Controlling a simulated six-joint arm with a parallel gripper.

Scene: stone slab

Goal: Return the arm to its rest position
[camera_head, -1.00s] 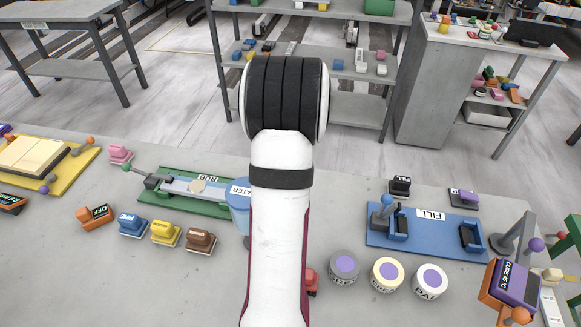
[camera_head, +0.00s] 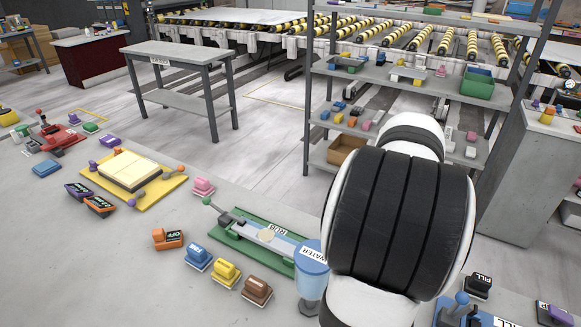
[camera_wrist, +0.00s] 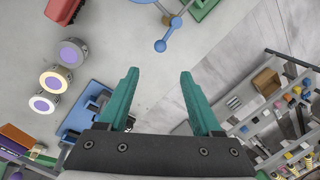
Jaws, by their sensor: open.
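My gripper (camera_wrist: 160,98) shows in the wrist view with its two teal fingers spread apart and nothing between them. It is above the stone slab (camera_wrist: 130,30) near its edge, with floor and shelving below to the right. In the head view my white and black arm stands at the lower right and hides part of the slab; the gripper itself does not show there. The arm is in front of the shelf rack and just right of the blue water container (camera_head: 312,270).
The slab holds a green RUB fixture (camera_head: 255,240), a yellow fixture (camera_head: 165,188), several coloured stamp-like blocks and a blue fixture (camera_wrist: 85,105). Round pots (camera_wrist: 55,80) stand near it. A shelf rack (camera_head: 400,85) and a grey table (camera_head: 180,52) stand beyond the slab.

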